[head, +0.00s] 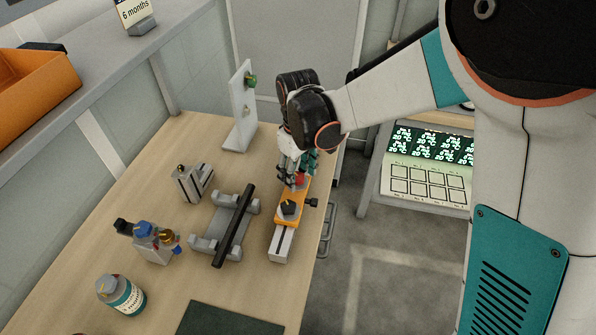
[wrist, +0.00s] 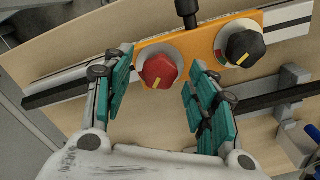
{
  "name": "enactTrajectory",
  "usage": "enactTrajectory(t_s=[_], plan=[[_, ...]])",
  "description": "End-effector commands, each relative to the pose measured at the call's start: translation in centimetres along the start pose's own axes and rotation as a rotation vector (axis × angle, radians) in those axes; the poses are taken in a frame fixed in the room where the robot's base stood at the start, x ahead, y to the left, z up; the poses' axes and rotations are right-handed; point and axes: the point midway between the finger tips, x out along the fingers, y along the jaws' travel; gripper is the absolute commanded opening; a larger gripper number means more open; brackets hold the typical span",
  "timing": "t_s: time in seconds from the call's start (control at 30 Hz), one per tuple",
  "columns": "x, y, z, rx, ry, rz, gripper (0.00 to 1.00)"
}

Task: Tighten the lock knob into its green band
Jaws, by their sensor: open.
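An orange carriage (head: 279,218) sits on a pale rail (head: 281,244) near the table's right edge; the carriage also shows in the wrist view (wrist: 197,42). It carries a red knob (wrist: 158,70) and a black knob (wrist: 244,46) on a pale dial with red and green marks. A black side knob (head: 312,202) sticks out of its edge. I cannot tell for certain which one is the lock knob. My gripper (wrist: 162,60) is open, its teal-padded fingers on either side of the red knob, with gaps visible. In the head view, my gripper (head: 299,166) is above the carriage's far end.
A grey cradle (head: 204,244) holding a black bar (head: 236,226) stands left of the rail. A grey block (head: 192,183), a white upright plate (head: 242,108), a small bottle holder (head: 153,246) and a jar (head: 122,295) stand around it. The table's right edge is close to the rail.

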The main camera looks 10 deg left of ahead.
Motion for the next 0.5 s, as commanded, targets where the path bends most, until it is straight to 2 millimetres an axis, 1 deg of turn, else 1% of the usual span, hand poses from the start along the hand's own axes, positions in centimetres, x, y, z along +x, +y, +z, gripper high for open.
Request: enactTrajectory(t_s=[0.07,0.17,0.5], plan=[[-0.5,0.0,0.0,0.0,0.0,0.0,0.53],[-1.7,0.0,0.0,0.0,0.0,0.0,0.53],[-8.4,0.0,0.0,0.0,0.0,0.0,0.53]])
